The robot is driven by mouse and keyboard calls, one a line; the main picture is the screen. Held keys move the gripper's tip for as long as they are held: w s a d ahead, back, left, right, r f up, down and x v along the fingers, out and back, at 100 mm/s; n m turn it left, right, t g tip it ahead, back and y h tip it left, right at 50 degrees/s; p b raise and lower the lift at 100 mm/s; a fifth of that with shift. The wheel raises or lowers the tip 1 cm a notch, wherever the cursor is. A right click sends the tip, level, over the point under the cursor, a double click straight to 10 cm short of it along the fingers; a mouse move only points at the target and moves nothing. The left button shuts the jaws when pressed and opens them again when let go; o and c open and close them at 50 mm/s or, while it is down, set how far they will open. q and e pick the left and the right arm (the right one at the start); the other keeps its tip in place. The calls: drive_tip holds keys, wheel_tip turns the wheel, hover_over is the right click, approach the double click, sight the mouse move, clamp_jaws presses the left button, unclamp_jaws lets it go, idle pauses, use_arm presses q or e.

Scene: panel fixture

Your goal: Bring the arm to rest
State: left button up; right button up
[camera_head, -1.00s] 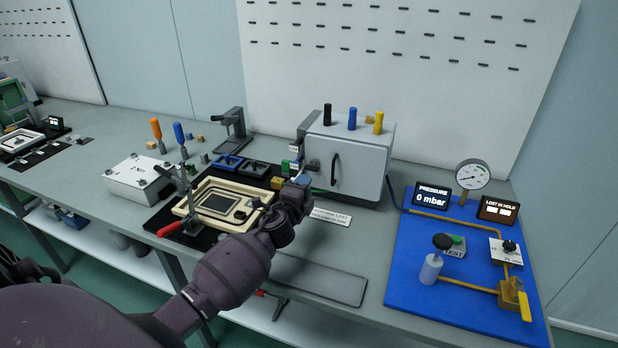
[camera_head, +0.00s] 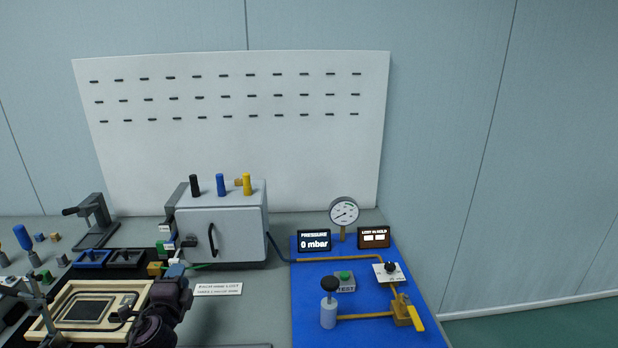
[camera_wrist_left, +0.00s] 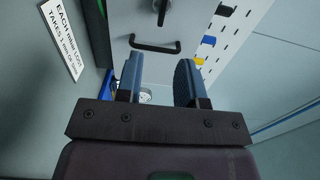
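My left arm comes in at the bottom left of the head view. Its gripper (camera_head: 176,270) is small there, with blue fingertips, in front of the lower left corner of the grey cabinet (camera_head: 228,225). In the left wrist view the two blue finger pads of the gripper (camera_wrist_left: 160,80) stand apart with nothing between them. The cabinet's dark handle (camera_wrist_left: 155,45) shows beyond the fingers. My right gripper is in neither view.
A cream frame (camera_head: 65,297) lies left of my left gripper. A printed label (camera_head: 218,289) lies on the bench to its right. Farther right is a blue panel (camera_head: 370,280) with a gauge (camera_head: 344,211), a pressure display (camera_head: 314,241) and a yellow valve handle (camera_head: 417,319).

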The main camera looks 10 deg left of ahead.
use_arm(q)
drive_tip(key=s+f+n+g, duration=0.1)
drive_tip(key=s+n, duration=0.1)
drive_tip(key=s, duration=0.1)
drive_tip(key=s+d+f+n+g+y, duration=0.1)
drive_tip(key=s+f+n+g, duration=0.1)
drive_tip(key=s+n, duration=0.1)
drive_tip(key=s+f+n+g+y, duration=0.1)
drive_tip(key=s+n, duration=0.1)
drive_tip(key=s, duration=0.3)
drive_tip(key=shift+s+d+f+n+g, duration=0.1)
drive_tip(key=shift+d+f+n+g, duration=0.2)
drive_tip(key=shift+g, duration=0.1)
drive_tip(key=s+d+f+n+g+h, duration=0.1)
drive_tip(key=s+d+n+g+h, duration=0.35)
drive_tip(key=s, duration=0.75)
drive_tip(key=s+d+f+n+g+h, duration=0.1)
drive_tip(key=s+d+n+g, duration=0.35)
drive_tip(key=s, duration=0.75)
drive_tip(key=w+d+f+m+t, duration=0.2)
drive_tip(key=w+f+t, duration=0.4)
drive_tip(key=f, duration=0.4)
drive_tip(key=shift+w+t+h, duration=0.35)
drive_tip(key=shift+t, duration=0.55)
